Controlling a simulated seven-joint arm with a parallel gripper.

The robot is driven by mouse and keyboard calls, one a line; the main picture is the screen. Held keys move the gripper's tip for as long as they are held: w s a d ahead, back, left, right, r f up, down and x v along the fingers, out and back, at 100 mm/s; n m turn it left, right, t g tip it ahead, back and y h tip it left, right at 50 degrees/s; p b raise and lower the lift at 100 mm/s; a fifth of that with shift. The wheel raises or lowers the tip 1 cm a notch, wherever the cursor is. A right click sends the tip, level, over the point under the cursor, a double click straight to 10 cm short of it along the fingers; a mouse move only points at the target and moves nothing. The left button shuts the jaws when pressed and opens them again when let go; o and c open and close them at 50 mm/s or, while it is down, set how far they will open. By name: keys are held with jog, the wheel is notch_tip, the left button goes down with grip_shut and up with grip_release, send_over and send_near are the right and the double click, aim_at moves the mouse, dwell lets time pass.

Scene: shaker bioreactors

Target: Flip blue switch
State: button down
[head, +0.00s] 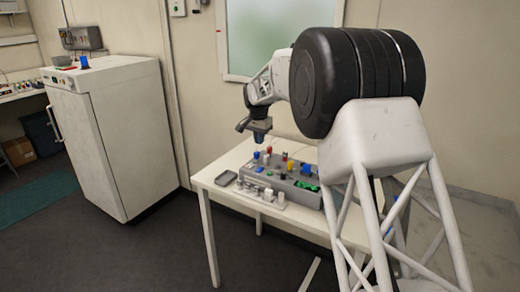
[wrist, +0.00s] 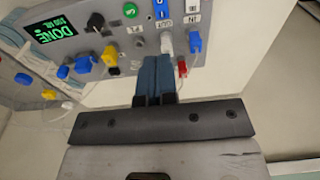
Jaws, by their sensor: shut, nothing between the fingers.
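The grey control panel (wrist: 135,35) fills the top of the wrist view, and its device (head: 290,190) stands on the white table in the head view. A small blue part (wrist: 161,10) at the panel's upper middle may be the blue switch; I cannot tell its position. Another blue part (wrist: 195,42) sits to its right. My gripper (wrist: 155,62) is shut and empty, its blue-grey fingers pointing at the panel's edge, below the small blue part. I cannot tell whether they touch the panel. In the head view, my gripper (head: 258,138) is above the device's left end.
A lit display reading DONE (wrist: 52,31), a black knob (wrist: 95,21), a green button (wrist: 130,10) and yellow (wrist: 110,56) and red (wrist: 182,69) parts crowd the panel. A white cabinet (head: 115,140) stands at left.

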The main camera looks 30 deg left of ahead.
jog(key=shift+r, duration=0.75)
jog(key=s+d+r, duration=0.1)
jog(key=d+r, duration=0.4)
jog(key=d, duration=0.6)
jog(key=s+d+r, duration=0.1)
jog(key=d+r, duration=0.3)
jog(key=d, duration=0.7)
jog(key=s+d+r, duration=0.3)
jog(key=s+d, duration=0.2)
jog(key=d, duration=0.6)
jog(key=s+d+r, duration=0.2)
jog(key=s+d, duration=0.3)
jog(key=d, duration=0.5)
jog(key=s+d+f+t, duration=0.1)
jog(key=s+d, duration=1.6)
jog(key=d, duration=0.1)
jog(key=s+d+f, duration=0.4)
jog(key=s, duration=0.5)
jog(key=s+d+f, duration=0.4)
jog(key=s+d, duration=0.1)
jog(key=s, duration=0.5)
jog(key=shift+f+t, duration=0.35)
jog(key=shift+t, duration=0.05)
